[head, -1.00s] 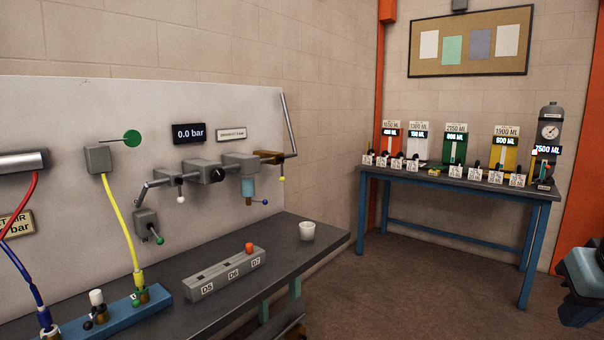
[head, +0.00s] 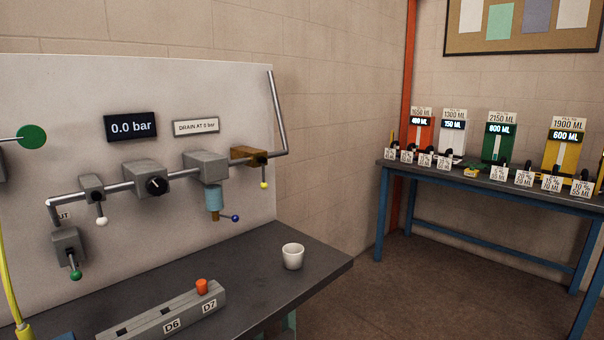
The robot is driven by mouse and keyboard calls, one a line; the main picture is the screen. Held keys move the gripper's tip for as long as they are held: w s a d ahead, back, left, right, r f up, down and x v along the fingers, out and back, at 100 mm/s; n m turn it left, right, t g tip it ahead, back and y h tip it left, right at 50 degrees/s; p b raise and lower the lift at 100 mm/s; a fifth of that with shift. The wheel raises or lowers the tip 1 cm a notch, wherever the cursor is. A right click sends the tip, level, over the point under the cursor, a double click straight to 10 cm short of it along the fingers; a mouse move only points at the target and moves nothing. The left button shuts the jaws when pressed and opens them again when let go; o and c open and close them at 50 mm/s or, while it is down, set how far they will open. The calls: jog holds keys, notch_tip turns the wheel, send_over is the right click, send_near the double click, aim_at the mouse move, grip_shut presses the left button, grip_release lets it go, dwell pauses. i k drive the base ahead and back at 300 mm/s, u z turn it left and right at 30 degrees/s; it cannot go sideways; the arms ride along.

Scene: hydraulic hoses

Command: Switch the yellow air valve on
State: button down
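The yellow air valve is a brass-coloured block (head: 247,155) on the grey pipe, at the right end of the panel in the head view. Its lever hangs straight down and ends in a yellow knob (head: 263,184). The pipe bends upward just right of it. The pressure display (head: 131,127) reads 0.0 bar. My gripper is not in view, so its state and its distance from the valve do not show.
Left of the valve are a blue-knobbed drain (head: 235,218), a regulator dial (head: 156,186), and white-knobbed (head: 101,221) and green-knobbed (head: 76,274) levers. Below, the dark bench (head: 262,262) holds a white cup (head: 292,256) and a grey rack (head: 165,315). A blue-legged table (head: 470,175) stands right; floor between is clear.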

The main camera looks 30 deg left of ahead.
aim_at(263, 160)
jog(key=u, duration=0.35)
jog(key=i, duration=0.85)
jog(key=u, duration=0.8)
jog(key=i, duration=0.3)
jog(key=u, duration=0.25)
jog(key=k, duration=0.55)
jog(key=u, duration=0.2)
jog(key=i, duration=0.55)
jog(key=z, duration=0.1)
